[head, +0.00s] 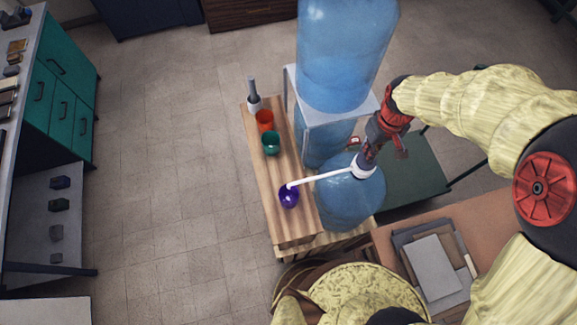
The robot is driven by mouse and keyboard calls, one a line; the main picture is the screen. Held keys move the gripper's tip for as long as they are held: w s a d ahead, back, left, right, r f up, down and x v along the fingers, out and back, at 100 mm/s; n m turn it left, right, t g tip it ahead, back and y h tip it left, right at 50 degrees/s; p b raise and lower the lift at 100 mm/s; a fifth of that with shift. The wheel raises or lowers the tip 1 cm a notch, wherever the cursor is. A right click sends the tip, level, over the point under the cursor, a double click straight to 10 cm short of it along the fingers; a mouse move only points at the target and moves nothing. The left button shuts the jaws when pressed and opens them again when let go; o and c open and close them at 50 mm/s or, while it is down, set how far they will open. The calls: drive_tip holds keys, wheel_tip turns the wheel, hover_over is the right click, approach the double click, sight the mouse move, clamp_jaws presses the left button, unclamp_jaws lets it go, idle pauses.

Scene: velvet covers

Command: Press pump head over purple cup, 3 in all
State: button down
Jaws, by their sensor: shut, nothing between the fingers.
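A white pump head (362,170) sits on top of a blue water jug (350,203). Its long white spout (320,177) reaches left, and its tip is over the purple cup (288,197) on the wooden bench. My gripper (367,158) is shut and points down at the top of the pump head. Its fingertips are at or just above the pump head; I cannot tell whether they touch it. The inside of the cup is too small to read.
A large blue bottle (345,55) on a white stand (327,118) rises close behind the pump. Floor to the left is clear.

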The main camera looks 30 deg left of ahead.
drive_tip(key=shift+r, duration=0.1)
wheel_tip(320, 180, up, 6)
drive_tip(key=p, duration=0.3)
drive_tip(key=shift+p, duration=0.3)
idle(0.6)
drive_tip(key=s+d+f+m+t+b, duration=0.2)
drive_tip(key=s+d+b, duration=0.4)
drive_tip(key=d+b, duration=0.4)
drive_tip(key=s+d+f+m+t+b, duration=0.3)
drive_tip(key=s+d+m+b, duration=0.4)
drive_tip(key=b, duration=1.2)
drive_tip(key=d+f, duration=0.1)
drive_tip(key=d, duration=0.3)
drive_tip(key=shift+s+f+m+t, duration=0.3)
drive_tip(key=shift+f, duration=0.05)
